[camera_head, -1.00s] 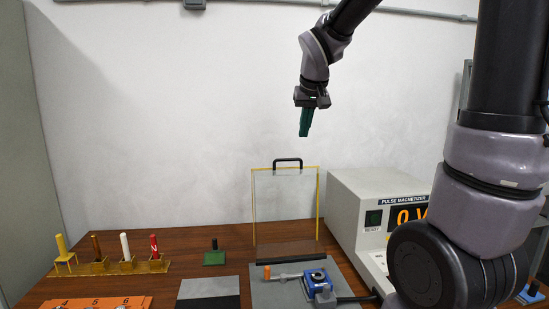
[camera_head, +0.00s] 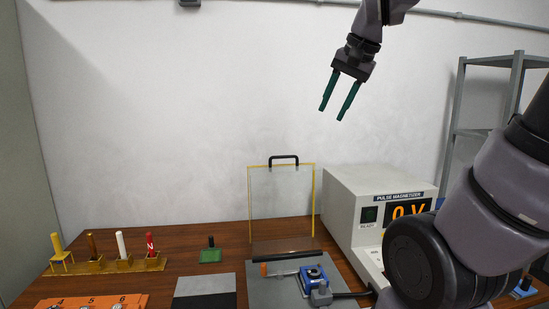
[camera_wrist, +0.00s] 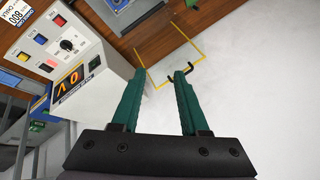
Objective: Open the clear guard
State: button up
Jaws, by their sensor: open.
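The clear guard (camera_head: 281,207) is a transparent panel with a yellow frame and a black handle (camera_head: 284,157) on its top edge. It stands upright on the table behind the grey plate with the blue fixture (camera_head: 314,277). In the wrist view the guard's yellow frame (camera_wrist: 200,47) and black handle (camera_wrist: 193,68) show beyond the fingertips. My gripper (camera_head: 334,115) is open and empty, with green fingers apart. It is in the air above and to the right of the guard, not touching it. The gripper also shows in the wrist view (camera_wrist: 158,75).
A pulse magnetizer (camera_head: 345,212) reading 0 V stands right of the guard. A brass rack (camera_head: 110,265) with several coloured pegs, a green block (camera_head: 210,255) and an orange numbered tray (camera_head: 60,303) are at left. A grey shelf (camera_head: 459,120) stands at right. The air above the guard is free.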

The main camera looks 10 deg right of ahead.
jog(key=w+a+m+g, duration=0.15)
jog(key=w+m, duration=0.35)
jog(key=w, duration=1)
jog(key=w+a+f+m+g+h, duration=0.1)
jog(key=w+a+f+m+g, duration=0.2)
jog(key=w, duration=0.5)
jog(key=w+a+f+m+h, duration=0.1)
jog(key=w+f+m, duration=0.2)
jog(key=w+f, duration=0.3)
jog(key=f, duration=0.3)
jog(key=w+f, duration=0.1)
jog(key=f, duration=0.4)
jog(key=shift+w+d+f, duration=0.15)
jog(key=shift+w+f, duration=0.25)
grip_shut()
jog(key=shift+r, duration=0.1)
